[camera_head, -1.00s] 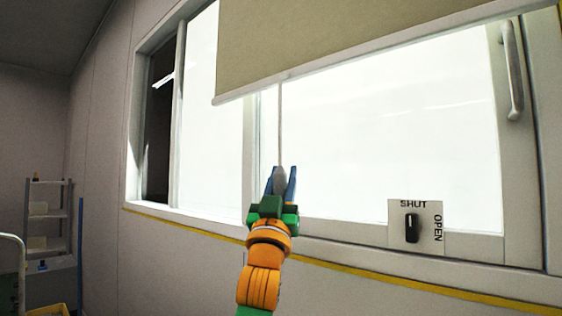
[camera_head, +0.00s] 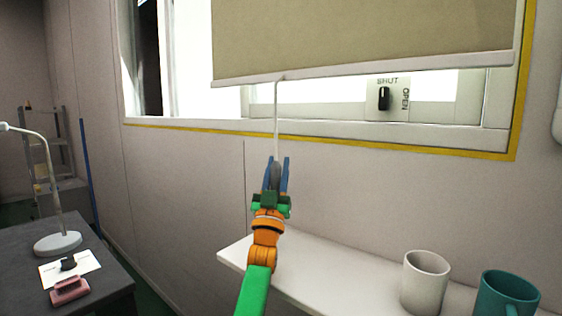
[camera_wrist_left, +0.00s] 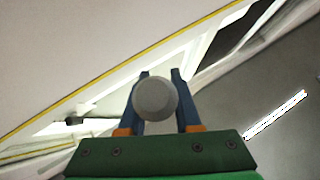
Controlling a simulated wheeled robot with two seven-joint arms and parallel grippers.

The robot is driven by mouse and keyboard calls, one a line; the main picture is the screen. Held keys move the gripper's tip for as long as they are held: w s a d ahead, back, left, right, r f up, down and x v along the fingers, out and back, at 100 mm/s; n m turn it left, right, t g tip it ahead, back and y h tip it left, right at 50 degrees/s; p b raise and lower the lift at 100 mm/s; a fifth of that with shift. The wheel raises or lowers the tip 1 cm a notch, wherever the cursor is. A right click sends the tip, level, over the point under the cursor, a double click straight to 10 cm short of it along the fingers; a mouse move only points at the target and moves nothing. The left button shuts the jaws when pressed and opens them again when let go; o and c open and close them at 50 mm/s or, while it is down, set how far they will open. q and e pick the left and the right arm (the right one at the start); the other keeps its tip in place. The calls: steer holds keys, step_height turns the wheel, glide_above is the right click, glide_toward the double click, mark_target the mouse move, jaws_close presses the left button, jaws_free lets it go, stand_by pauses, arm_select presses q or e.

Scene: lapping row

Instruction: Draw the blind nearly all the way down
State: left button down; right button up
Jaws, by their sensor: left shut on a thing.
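The beige blind (camera_head: 360,38) covers most of the window in the head view. Its pale bottom bar (camera_head: 400,66) hangs a little above the sill, with a strip of bright glass below it. A thin pale cord (camera_head: 277,120) runs down from the bar to a grey knob (camera_head: 276,174). My left gripper (camera_head: 278,172) is shut on the knob, below the window and in front of the wall. In the left wrist view the round grey knob (camera_wrist_left: 155,98) sits between the blue fingers. My right gripper is not in view.
A white shelf (camera_head: 240,256) below the window bears a white mug (camera_head: 425,282) and a teal mug (camera_head: 506,294). A SHUT/OPEN switch (camera_head: 384,98) sits under the blind. At left, a dark table (camera_head: 105,302) holds a lamp (camera_head: 58,242) and a pink object (camera_head: 70,291).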

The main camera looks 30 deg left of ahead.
arm_select(q)
steer(key=shift+f, duration=0.15)
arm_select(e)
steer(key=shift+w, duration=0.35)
arm_select(q)
steer(key=c, duration=0.8)
jaws_free()
steer(key=shift+s, duration=0.1)
steer(key=shift+o, duration=1)
steer(key=shift+s+d, duration=0.1)
steer(key=shift+s+d+f, duration=0.1)
steer(key=shift+s+f, duration=0.2)
steer(key=s+d, duration=0.4)
steer(key=s, duration=0.7)
steer(key=shift+s+d+p, duration=0.15)
steer(key=shift+d+p, duration=0.2)
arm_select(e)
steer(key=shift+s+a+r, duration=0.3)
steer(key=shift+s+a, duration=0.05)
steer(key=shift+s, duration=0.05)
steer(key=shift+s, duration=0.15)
